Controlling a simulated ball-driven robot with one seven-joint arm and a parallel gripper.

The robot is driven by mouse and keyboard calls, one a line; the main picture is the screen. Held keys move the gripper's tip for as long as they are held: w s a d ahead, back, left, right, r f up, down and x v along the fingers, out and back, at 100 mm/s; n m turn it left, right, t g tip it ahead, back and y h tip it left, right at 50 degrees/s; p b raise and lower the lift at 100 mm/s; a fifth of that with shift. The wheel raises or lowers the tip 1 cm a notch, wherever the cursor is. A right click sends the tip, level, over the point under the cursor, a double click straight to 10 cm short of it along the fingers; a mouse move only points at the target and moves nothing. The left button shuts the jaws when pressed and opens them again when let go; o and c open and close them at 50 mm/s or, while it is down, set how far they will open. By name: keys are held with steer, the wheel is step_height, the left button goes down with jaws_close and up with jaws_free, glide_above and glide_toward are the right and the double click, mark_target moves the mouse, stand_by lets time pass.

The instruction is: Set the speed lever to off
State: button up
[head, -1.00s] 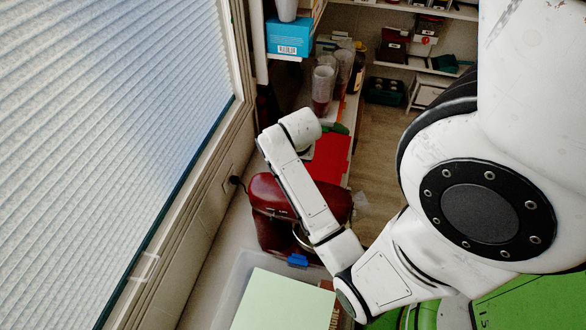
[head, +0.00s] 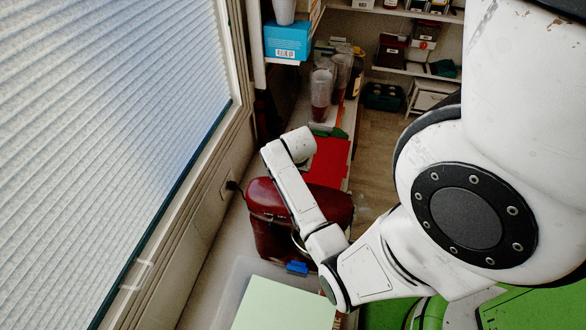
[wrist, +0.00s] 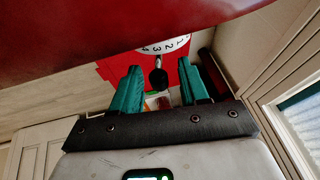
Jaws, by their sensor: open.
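A dark red stand mixer (head: 272,222) stands on the counter at the lower middle of the head view. Its body (wrist: 100,25) fills the top of the wrist view. Below it, a white numbered dial (wrist: 168,46) shows with the dark, round-ended speed lever (wrist: 158,77) hanging down from it. My gripper (wrist: 160,72) is open with teal fingers, one on each side of the lever in the picture. I see no finger touching the lever; the depth between them is unclear. In the head view my gripper is hidden behind my arm and the mixer.
A light green box top (head: 284,305) and a small blue item (head: 297,268) lie near the mixer. A red flat item (head: 330,163) and stacked cups (head: 321,92) are behind it. The window (head: 110,130) wall is close on the left.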

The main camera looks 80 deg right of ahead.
steer(key=shift+c, duration=0.2)
jaws_close()
steer(key=shift+w, duration=0.1)
steer(key=w+g+b, duration=0.1)
steer(key=g+b, duration=0.1)
steer(key=g, duration=0.1)
steer(key=w+f+n+g+b, duration=0.1)
steer(key=w+g+b, duration=0.1)
steer(key=g, duration=0.1)
steer(key=w+n+g+b, duration=0.1)
steer(key=g+b, duration=0.1)
steer(key=g, duration=0.2)
steer(key=shift+w+d+f+y, duration=0.15)
steer(key=shift+w+d+y, duration=0.15)
steer(key=shift+w, duration=0.1)
stand_by(0.3)
stand_by(0.5)
